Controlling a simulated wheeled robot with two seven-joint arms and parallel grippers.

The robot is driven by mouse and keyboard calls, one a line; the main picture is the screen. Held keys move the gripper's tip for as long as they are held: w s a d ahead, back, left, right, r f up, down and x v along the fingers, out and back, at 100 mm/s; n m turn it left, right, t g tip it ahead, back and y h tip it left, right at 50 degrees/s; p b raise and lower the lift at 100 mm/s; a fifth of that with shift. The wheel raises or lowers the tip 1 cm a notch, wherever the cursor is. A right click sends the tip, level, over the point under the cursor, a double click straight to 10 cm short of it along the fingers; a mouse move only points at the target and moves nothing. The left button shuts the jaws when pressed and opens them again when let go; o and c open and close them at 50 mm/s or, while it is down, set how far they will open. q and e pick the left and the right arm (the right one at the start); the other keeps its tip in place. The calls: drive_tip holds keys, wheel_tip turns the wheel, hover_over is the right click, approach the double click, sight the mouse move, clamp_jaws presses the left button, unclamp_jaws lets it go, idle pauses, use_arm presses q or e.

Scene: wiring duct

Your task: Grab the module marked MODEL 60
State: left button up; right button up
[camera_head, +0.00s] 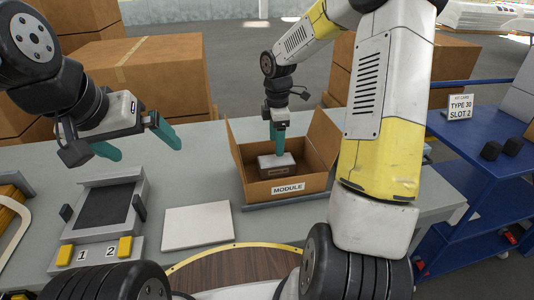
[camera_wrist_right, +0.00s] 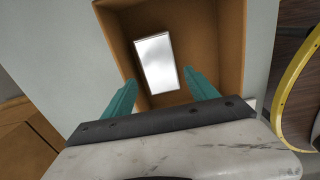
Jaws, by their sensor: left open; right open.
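A small grey-white module (camera_head: 277,165) lies in an open cardboard box (camera_head: 288,188) labelled MODULE. No MODEL 60 marking is readable on it. In the right wrist view the module (camera_wrist_right: 157,63) is a shiny pale rectangle on the box floor. My right gripper (camera_head: 278,149) points down into the box over the module. In the right wrist view its teal fingers (camera_wrist_right: 162,82) are open, with the module beyond and between them; contact cannot be told. My left gripper (camera_head: 136,141) is open and empty above the table at left.
A fixture with a dark recess (camera_head: 105,206) and yellow tabs numbered 1 and 2 stands at left. A white plate (camera_head: 198,226) lies beside it. At right, a blue cart (camera_head: 490,170) carries dark blocks and a card (camera_head: 460,107) reading TYPE 30 SLOT 2. Box flaps flank my right gripper.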

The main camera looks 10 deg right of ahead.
sight(276, 160)
drive_tip(key=shift+w+f, duration=0.15)
drive_tip(key=shift+f, duration=0.35)
wheel_tip(276, 160, down, 8)
drive_tip(key=shift+r, duration=0.35)
clamp_jaws()
